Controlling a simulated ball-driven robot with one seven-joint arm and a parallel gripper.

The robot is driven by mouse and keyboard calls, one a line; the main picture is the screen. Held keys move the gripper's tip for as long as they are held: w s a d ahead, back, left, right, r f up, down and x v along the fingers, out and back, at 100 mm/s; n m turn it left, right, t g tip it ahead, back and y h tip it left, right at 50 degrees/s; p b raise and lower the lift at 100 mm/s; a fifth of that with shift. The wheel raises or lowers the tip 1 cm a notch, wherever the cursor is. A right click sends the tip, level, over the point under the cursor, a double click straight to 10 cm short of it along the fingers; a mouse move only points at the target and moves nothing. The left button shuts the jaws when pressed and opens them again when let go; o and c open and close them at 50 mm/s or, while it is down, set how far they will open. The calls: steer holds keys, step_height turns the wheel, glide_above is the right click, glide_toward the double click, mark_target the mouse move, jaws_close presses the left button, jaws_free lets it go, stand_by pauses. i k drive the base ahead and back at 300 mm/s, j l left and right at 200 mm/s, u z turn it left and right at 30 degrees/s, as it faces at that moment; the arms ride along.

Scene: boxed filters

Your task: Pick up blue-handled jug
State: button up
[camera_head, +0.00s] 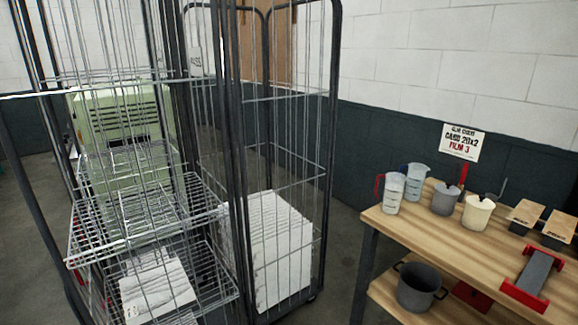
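A clear jug with a blue handle (416,183) stands upright near the back left of the wooden table (430,227). Its handle shows on its left side. A clear jug with a red handle (393,197) stands just in front and to its left, overlapping it slightly in the picture. A grey jug (444,201) stands to its right, with a red handle-like piece at its upper right. A cream jug (477,213) stands further right. My gripper is not in view.
Tall wire cages (235,160) stand on the left, holding white boxes (280,240). Two wood-topped pieces (525,213) and a red-and-grey tool (533,276) lie at the table's right. A dark pot (418,287) sits on the lower shelf. A wall sign (462,141) hangs behind.

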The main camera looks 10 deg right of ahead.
mark_target(417, 172)
steer(key=i+l+z, duration=0.25)
steer(key=i, duration=1.75)
steer(key=j, duration=0.1)
